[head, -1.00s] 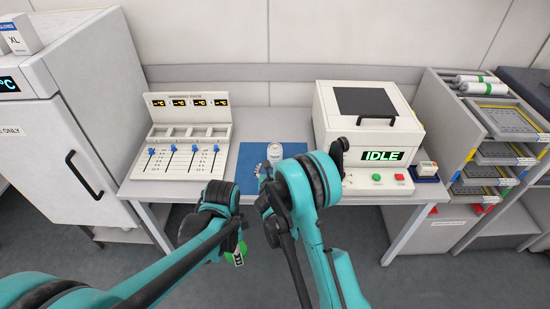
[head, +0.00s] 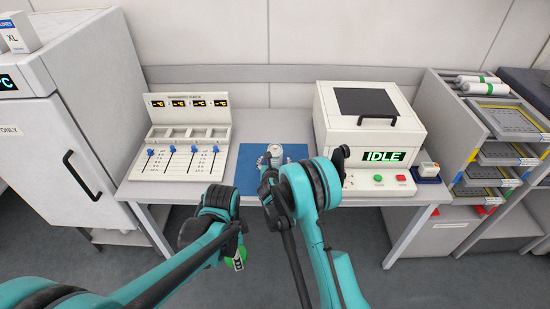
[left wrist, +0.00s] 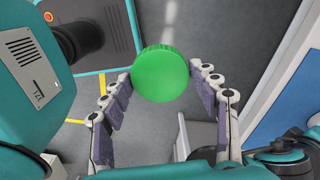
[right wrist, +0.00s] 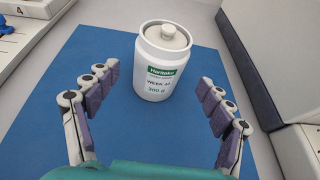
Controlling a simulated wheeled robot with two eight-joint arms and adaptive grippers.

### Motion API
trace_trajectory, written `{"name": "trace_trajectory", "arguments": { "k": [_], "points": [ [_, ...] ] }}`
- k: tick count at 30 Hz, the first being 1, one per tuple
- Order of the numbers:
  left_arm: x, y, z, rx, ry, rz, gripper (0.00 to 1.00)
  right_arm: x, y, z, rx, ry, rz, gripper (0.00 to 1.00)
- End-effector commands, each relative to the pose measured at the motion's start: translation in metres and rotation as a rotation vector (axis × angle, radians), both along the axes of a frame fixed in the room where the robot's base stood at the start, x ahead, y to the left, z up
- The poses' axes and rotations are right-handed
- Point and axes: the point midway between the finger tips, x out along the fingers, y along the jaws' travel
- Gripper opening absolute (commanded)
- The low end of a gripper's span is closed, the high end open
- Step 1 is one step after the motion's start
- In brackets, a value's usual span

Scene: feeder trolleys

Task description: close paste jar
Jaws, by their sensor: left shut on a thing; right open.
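A white paste jar (right wrist: 155,88) with a green-and-white label stands upright on the blue mat (right wrist: 85,62). In the head view the right gripper (head: 272,160) partly covers the jar. My left gripper (left wrist: 162,82) is shut on a round green cap (left wrist: 160,73), held over the floor in front of the table. The cap shows partly in the head view (head: 240,258).
A warming rack (head: 185,140) with blue levers stands left of the mat. A white machine reading IDLE (head: 368,120) stands close on the right. A fridge (head: 70,120) is at the far left, a tray rack (head: 490,140) at the far right.

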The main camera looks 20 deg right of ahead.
Motion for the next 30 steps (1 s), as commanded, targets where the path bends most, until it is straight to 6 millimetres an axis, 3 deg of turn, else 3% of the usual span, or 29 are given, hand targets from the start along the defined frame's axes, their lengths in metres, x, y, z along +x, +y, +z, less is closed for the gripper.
{"name": "trace_trajectory", "arguments": {
  "k": [9,21,23,29,30],
  "points": [
    [0.000,0.000,-0.019,0.000,0.000,0.000,0.48,0.041,-0.012,-0.013,0.000,0.000,-0.001,0.81],
    [0.000,0.000,-0.018,0.000,0.000,0.000,0.48,0.044,-0.013,-0.012,0.000,0.000,0.000,0.81],
    [0.000,0.000,-0.018,0.000,0.000,0.000,0.48,0.044,-0.013,-0.012,0.000,0.000,0.000,0.68],
    [0.000,0.000,-0.018,0.000,0.000,0.000,0.48,0.044,-0.013,-0.013,0.000,0.000,0.000,0.15],
    [0.000,0.000,-0.018,0.000,0.000,0.000,0.48,0.044,-0.013,-0.013,0.000,0.000,0.000,0.13]
  ]
}}
